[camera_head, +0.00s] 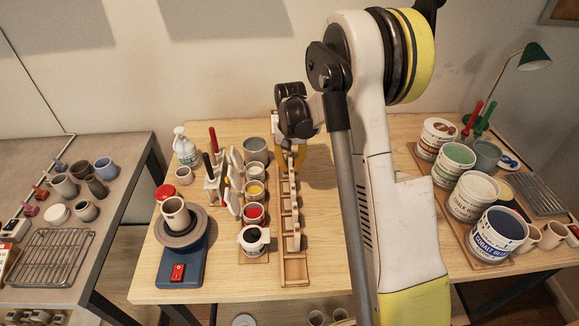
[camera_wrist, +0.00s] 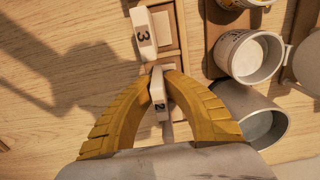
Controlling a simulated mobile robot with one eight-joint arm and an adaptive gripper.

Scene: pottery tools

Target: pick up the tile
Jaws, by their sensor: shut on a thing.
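A pale tile (camera_wrist: 158,90) with a dark label that looks like a 2 is between the yellow fingers of my gripper (camera_wrist: 161,74). The fingers are shut on it from both sides. Another pale tile (camera_wrist: 145,36), labelled 3, stands just beyond the fingertips. The tiles are at a narrow wooden rack (camera_wrist: 180,42). In the head view the rack (camera_head: 295,270) runs from front to back, and my gripper is at its far end, mostly hidden by my wrist. I cannot tell whether the held tile touches the rack.
Left of the rack is a row of cups, including a red-filled cup (camera_head: 252,214). A brush holder (camera_head: 214,188) and a small wheel (camera_head: 182,235) stand further left. Glaze tubs, such as the cobalt blue tub (camera_head: 497,234), are at the right. Bare wood lies right of the rack.

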